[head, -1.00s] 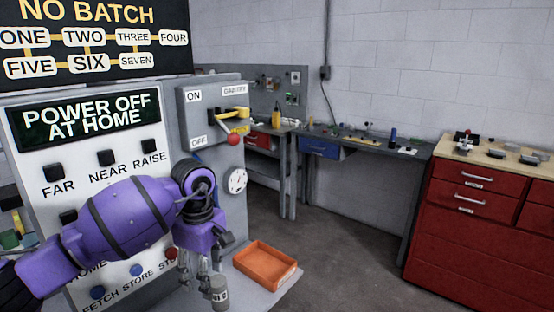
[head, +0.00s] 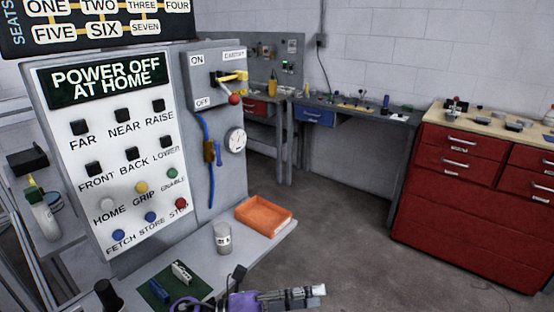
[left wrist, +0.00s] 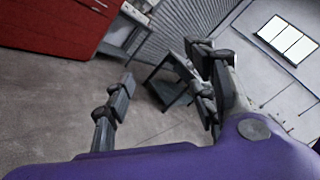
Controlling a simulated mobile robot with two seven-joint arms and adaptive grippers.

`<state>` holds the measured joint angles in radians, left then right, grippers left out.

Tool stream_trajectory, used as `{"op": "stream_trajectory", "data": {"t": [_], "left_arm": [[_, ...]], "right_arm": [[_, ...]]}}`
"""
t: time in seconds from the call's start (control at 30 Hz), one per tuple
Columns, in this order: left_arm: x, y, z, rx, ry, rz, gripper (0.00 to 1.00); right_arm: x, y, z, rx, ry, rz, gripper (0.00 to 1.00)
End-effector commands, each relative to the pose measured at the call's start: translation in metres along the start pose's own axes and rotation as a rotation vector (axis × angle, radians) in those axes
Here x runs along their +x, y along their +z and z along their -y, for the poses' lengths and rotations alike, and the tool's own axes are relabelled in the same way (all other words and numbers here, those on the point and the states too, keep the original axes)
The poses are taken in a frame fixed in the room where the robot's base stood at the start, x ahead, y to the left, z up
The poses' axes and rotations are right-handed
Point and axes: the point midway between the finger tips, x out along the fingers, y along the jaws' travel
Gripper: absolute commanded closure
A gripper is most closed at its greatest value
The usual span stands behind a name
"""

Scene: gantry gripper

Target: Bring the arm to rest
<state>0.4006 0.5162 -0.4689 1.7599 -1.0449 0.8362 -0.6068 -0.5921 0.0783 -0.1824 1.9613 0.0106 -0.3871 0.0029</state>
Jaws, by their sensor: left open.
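My left gripper (head: 300,296) shows at the bottom edge of the head view, with a bit of my purple arm beside it. Its fingers point right, in front of the shelf's near edge. In the left wrist view the two fingers of the left gripper (left wrist: 163,92) stand wide apart with nothing between them, over a blurred view of floor and benches. Most of my left arm is out of the head view. My right gripper shows in neither view.
The control panel (head: 72,180) reads "POWER OFF AT HOME". A gantry switch with a red knob (head: 234,99) is beside it. A grey canister (head: 222,238), an orange tray (head: 264,214) and a green mat (head: 190,288) are on the shelf. Open floor lies right of it.

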Motion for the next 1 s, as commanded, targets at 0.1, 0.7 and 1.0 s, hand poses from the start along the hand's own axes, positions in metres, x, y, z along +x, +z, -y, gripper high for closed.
{"op": "stream_trajectory", "data": {"t": [0.1,0.7,1.0], "left_arm": [[-0.033,0.010,-0.017,-0.412,0.010,0.390,0.48],[-0.284,-0.259,-0.123,-1.995,0.070,1.871,0.48],[-0.296,-0.300,-0.114,-2.117,0.063,1.999,0.48]], "right_arm": [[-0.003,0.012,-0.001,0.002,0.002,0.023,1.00],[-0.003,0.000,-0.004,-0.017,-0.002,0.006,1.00],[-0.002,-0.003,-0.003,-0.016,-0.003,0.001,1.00]]}}
